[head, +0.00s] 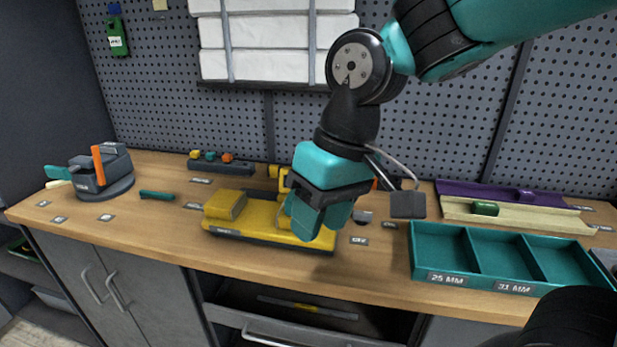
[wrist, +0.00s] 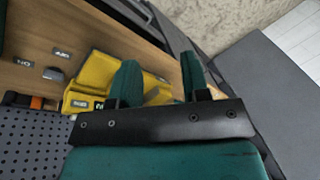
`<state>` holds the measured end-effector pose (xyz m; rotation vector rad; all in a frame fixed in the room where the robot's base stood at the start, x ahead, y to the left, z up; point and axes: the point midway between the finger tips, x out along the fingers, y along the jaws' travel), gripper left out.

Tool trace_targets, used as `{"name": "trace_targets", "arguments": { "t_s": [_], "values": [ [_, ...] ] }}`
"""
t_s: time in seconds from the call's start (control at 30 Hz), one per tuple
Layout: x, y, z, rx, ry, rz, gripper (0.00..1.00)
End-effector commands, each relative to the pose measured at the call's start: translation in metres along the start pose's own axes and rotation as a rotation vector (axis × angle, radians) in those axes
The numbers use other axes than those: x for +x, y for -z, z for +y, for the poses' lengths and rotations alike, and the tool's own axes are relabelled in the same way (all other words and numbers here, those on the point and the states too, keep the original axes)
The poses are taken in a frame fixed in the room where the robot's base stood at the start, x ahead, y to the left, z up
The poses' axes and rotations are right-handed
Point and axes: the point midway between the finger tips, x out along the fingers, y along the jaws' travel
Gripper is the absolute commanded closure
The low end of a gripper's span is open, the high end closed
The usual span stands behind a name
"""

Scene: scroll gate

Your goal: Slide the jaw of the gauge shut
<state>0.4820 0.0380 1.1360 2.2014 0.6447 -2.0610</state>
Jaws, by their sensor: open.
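A yellow device on a dark base, which looks like the gauge (head: 265,217), lies on the bench in the head view. A raised yellow block (head: 225,205) sits at its left end. My gripper (head: 318,226) is over its right end and hides part of it. In the wrist view the gauge (wrist: 98,74) lies beyond and partly between my two teal fingers (wrist: 160,80), which are apart. A greyish piece shows between the fingers. I cannot tell whether a finger touches the gauge, or how wide its jaw stands.
A teal compartment tray (head: 440,283) stands at the right front. Purple and cream rails (head: 540,221) lie behind it. A grey turntable fixture with an orange lever (head: 98,166) is at the left. A dark block with coloured knobs (head: 222,167) stands behind the gauge.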

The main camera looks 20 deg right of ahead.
Motion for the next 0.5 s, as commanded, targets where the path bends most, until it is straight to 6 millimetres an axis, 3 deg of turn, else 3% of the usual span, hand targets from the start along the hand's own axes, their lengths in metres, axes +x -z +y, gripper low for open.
{"name": "trace_targets", "arguments": {
  "t_s": [0.03, 0.2, 0.33, 0.5],
  "values": [
    [-0.024, 0.034, 0.009, 0.108, -0.036, -0.009, 0.57],
    [-0.056, 0.127, 0.055, 0.524, -0.162, -0.012, 0.57],
    [-0.064, 0.175, 0.083, 0.774, -0.229, 0.000, 0.57],
    [-0.063, 0.203, 0.100, 0.945, -0.269, 0.014, 0.57]
  ]
}}
